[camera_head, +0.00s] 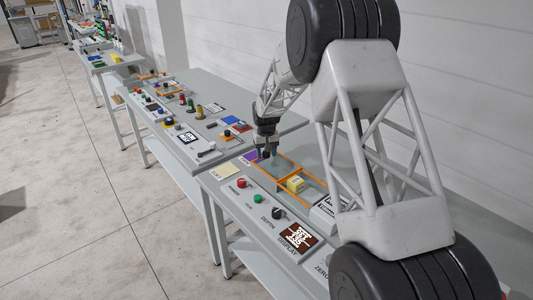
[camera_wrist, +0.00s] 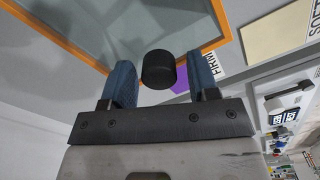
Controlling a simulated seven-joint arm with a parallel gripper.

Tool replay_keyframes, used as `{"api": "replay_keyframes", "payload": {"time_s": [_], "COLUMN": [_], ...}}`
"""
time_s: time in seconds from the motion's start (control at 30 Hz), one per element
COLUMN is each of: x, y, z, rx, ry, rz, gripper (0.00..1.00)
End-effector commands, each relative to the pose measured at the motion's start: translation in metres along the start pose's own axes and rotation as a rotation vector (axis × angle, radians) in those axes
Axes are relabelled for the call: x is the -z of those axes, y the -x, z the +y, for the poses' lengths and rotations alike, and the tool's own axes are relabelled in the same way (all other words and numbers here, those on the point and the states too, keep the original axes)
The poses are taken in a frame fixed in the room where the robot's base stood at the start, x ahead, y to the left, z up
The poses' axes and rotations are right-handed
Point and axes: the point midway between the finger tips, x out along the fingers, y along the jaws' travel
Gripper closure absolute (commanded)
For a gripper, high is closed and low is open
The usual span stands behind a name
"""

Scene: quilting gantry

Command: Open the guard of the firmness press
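The guard (camera_head: 283,158) of the press is an orange frame around a clear pane, lying flat over the bench top. Its frame and pane also show in the wrist view (camera_wrist: 75,43). A round black knob (camera_wrist: 159,70) stands by the guard's edge; I cannot tell what it is fixed to. My gripper (camera_head: 266,153) points down at the guard's far left corner. In the wrist view its two blue fingers (camera_wrist: 161,84) are apart, one on each side of the knob, with gaps showing. In the head view the gripper hides the knob.
A yellow block (camera_head: 295,184) sits within the orange framing. A red button (camera_head: 242,183), a green button (camera_head: 257,199), a black dial (camera_head: 278,213) and a display (camera_head: 298,236) line the front panel. A purple patch (camera_head: 250,158) lies beside the gripper. Other cluttered benches stand behind.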

Motion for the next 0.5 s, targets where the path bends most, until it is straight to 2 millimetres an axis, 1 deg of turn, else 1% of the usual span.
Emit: {"api": "replay_keyframes", "payload": {"time_s": [0.33,0.5], "x": [-0.0001,0.0001], "y": [0.0008,0.009], "z": [0.0003,0.0003], "rx": [0.0,0.0], "ry": [0.0,0.0], "rz": [0.0,0.001], "gripper": [0.41,0.41]}}
